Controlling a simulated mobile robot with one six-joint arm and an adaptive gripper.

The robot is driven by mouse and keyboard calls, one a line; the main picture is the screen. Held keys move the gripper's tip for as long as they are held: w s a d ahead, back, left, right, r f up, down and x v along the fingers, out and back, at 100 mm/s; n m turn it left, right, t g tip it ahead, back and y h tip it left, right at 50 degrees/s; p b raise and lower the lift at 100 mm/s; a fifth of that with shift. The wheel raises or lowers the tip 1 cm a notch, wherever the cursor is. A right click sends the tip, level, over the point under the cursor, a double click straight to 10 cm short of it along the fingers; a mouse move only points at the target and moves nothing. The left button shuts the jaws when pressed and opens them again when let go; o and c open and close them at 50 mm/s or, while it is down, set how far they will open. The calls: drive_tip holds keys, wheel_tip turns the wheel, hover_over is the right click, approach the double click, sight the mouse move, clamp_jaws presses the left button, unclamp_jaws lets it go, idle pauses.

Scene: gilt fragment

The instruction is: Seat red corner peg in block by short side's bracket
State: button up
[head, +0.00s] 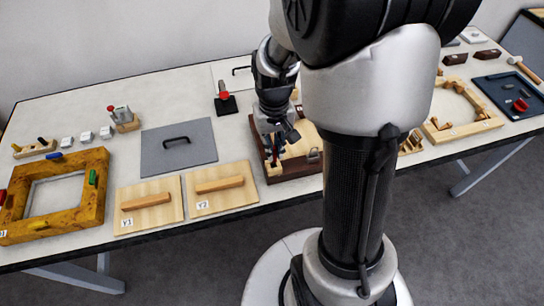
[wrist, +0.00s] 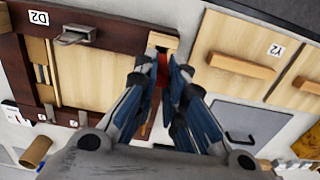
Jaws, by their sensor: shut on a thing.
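My gripper (head: 275,154) is shut on a red peg (wrist: 162,66) at the near left corner of a dark brown wooden frame (head: 302,172). In the wrist view my gripper (wrist: 166,68) points at a small pale wooden block (wrist: 163,41) in that frame's corner. The peg is mostly hidden between the fingers. Its end is at or just over the block; I cannot tell how deep it sits. A metal bracket (wrist: 75,35) is on the frame's side labelled D2, beside a pale panel (wrist: 118,60). It also shows in the head view (head: 314,157).
Panels Y1 (head: 150,205) and Y2 (head: 222,188) with wooden handles lie left of the frame. A grey plate (head: 180,147) with a black handle lies behind them. A yellowish frame (head: 88,165) is far left.

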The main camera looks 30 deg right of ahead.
drive_tip(key=shift+f+b, duration=0.75)
drive_tip(key=shift+f, duration=1.45)
drive_tip(key=shift+f, duration=0.2)
drive_tip(key=o, duration=0.7)
drive_tip(key=shift+r, duration=0.1)
wheel_tip(320, 180, up, 12)
drive_tip(key=p, duration=0.4)
drive_tip(key=s+a+r+n+t, duration=0.1)
drive_tip(key=s+a+r, duration=0.2)
drive_tip(key=s+r, duration=0.1)
drive_tip(key=s+a+r+n+t, duration=0.1)
drive_tip(key=s+a+r+t, duration=0.1)
drive_tip(key=s+a+r, duration=0.2)
drive_tip(key=s+a+r+n+t, duration=0.1)
drive_tip(key=s+a+r, duration=0.3)
drive_tip(key=s, duration=0.2)
drive_tip(key=shift+r+t, duration=0.15)
drive_tip(key=shift+t, duration=0.15)
